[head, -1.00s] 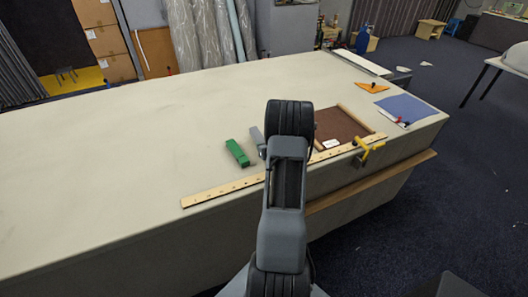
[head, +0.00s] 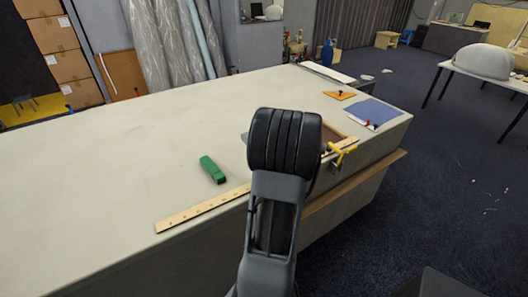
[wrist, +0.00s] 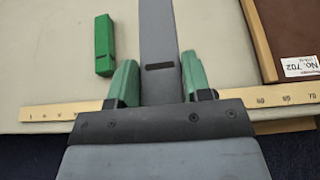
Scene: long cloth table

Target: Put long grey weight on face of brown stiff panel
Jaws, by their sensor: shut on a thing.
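The long grey weight (wrist: 157,30) lies between the green fingers of my gripper (wrist: 159,75) in the wrist view. My gripper is shut on it, and it reaches away past the top edge of that view. In the head view my arm hides the gripper and nearly all of the weight. The brown stiff panel (wrist: 290,30), with pale edge strips and a white "No. 702" label, is to the right of the gripper, apart from it. In the head view only a part of the panel (head: 330,136) shows behind my arm.
A green block (head: 212,170) lies left of the gripper. A wooden ruler (head: 203,208) runs along the table's front edge, with a yellow clamp (head: 342,152) near its right end. A blue sheet (head: 376,111) and an orange triangle (head: 340,95) lie farther right. The table's left is clear.

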